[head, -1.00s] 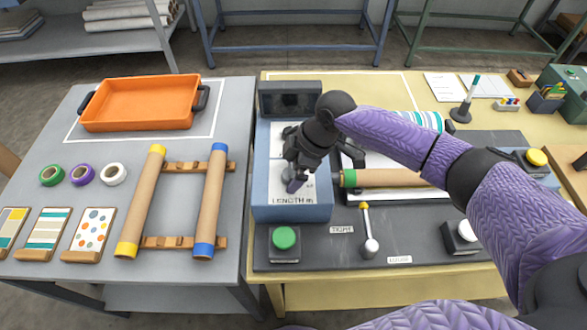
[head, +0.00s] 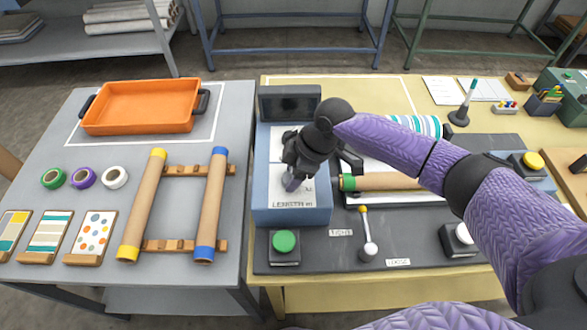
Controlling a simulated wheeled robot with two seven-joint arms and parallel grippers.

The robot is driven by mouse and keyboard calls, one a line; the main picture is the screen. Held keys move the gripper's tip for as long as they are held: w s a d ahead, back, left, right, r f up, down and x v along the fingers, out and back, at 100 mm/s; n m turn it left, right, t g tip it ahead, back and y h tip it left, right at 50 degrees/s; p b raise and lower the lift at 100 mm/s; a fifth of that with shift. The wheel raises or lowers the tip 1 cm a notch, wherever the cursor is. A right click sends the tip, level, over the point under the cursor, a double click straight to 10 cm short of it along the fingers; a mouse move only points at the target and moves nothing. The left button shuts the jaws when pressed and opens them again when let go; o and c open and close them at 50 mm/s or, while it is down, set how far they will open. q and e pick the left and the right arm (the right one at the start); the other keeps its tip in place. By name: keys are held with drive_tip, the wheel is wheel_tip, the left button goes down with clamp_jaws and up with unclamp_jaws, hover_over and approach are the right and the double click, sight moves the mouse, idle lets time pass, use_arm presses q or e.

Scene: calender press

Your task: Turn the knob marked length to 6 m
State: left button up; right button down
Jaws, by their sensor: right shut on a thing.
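The length knob is on the sloped white face of a blue control box (head: 290,216), above the printed word LENGTH. My right gripper (head: 291,183) points down onto this face and is shut on the knob. The gripper and wrist hide the knob and most of its dial marks, so I cannot read its setting. My left gripper is not in the head view.
A dark screen (head: 290,103) stands behind the box. A green button (head: 284,241), a lever (head: 367,235) and a cardboard roll (head: 390,181) are close by. The left table holds an orange tray (head: 140,107) and two tubes on a wooden rack (head: 185,243).

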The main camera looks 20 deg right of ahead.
drive_tip(key=m+p, duration=0.2)
drive_tip(key=p, duration=0.1)
drive_tip(key=m+t+h+p, duration=0.1)
drive_tip(key=m+p, duration=0.2)
drive_tip(key=p, duration=0.1)
drive_tip(key=m+t+h+p, duration=0.1)
drive_tip(key=m+p, duration=0.2)
drive_tip(key=shift+s+a+r, duration=0.15)
drive_tip(key=shift+r, duration=0.1)
drive_tip(key=m+t+h+p, duration=0.1)
drive_tip(key=m+p, duration=0.1)
drive_tip(key=m, duration=0.2)
drive_tip(key=shift+a+f+p, duration=0.1)
drive_tip(key=shift+p, duration=0.2)
drive_tip(key=m+h, duration=0.1)
drive_tip(key=m, duration=0.1)
drive_tip(key=shift+f+m+p, duration=0.1)
drive_tip(key=shift+m+p, duration=0.3)
drive_tip(key=m+h, duration=0.1)
drive_tip(key=m, duration=0.1)
drive_tip(key=shift+m, duration=0.3)
drive_tip(key=m, duration=0.1)
drive_tip(key=m+h+b, duration=0.1)
drive_tip(key=m, duration=0.1)
drive_tip(key=shift+a+f+g+h, duration=0.1)
drive_tip(key=shift+g+h, duration=0.2)
drive_tip(key=shift+g, duration=0.1)
drive_tip(key=shift+m+h+b, duration=0.4)
drive_tip(key=shift+m+b, duration=0.1)
drive_tip(key=shift+m, duration=0.9)
